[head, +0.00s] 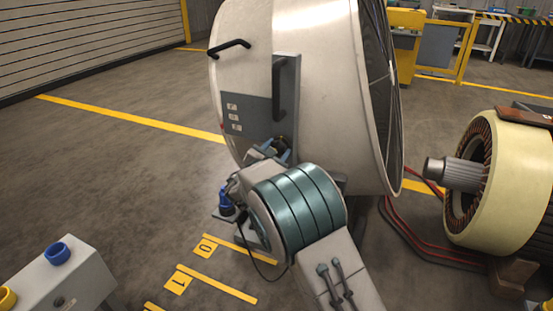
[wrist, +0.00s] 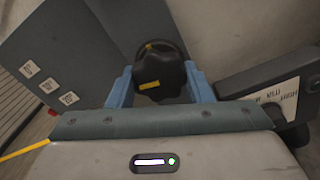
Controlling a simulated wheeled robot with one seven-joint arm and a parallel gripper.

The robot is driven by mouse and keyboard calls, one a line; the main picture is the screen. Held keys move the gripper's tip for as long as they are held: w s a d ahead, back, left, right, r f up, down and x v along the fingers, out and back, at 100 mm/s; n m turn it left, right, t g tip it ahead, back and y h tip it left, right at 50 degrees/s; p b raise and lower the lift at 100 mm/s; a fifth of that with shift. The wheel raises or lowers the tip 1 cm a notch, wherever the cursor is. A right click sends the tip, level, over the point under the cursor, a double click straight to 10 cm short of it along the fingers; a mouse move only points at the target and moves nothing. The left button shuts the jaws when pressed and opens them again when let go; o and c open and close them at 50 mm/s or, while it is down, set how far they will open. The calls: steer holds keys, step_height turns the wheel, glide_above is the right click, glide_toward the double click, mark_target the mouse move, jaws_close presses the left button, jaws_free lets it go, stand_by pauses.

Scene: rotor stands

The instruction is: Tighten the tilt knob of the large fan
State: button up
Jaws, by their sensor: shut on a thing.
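The large fan (head: 325,120) is a big cream drum standing in front of me, with its grille facing right. A grey plate with small white labels (head: 238,117) is on its near side. The tilt knob (wrist: 152,66) is black with yellow marks and sits beside this plate. It is between the two blue fingers of my gripper (wrist: 158,75), which are shut on its sides. In the head view my gripper (head: 275,155) is low on the fan's near side, and my arm partly hides the knob and the fan's foot.
A dark bar with a white, upside-down label (wrist: 275,98) lies close right of my gripper. A large wound stator (head: 505,180) stands at the right, with red and black cables (head: 412,235) on the floor. A grey box with blue and yellow caps (head: 60,282) is front left. Floor at left is clear.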

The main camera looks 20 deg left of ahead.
steer(key=m+b, duration=0.2)
steer(key=m, duration=0.1)
steer(key=shift+f, duration=0.15)
steer(key=m, duration=0.3)
steer(key=shift+r+m, duration=0.2)
steer(key=shift+m, duration=0.1)
steer(key=m, duration=0.4)
steer(key=shift+a, duration=0.1)
steer(key=shift+m, duration=2.3)
steer(key=o, duration=1)
steer(key=shift+r, duration=0.1)
steer(key=s+a+p, duration=0.1)
steer(key=s+p, duration=0.2)
steer(key=s, duration=1)
steer(key=shift+s, duration=0.4)
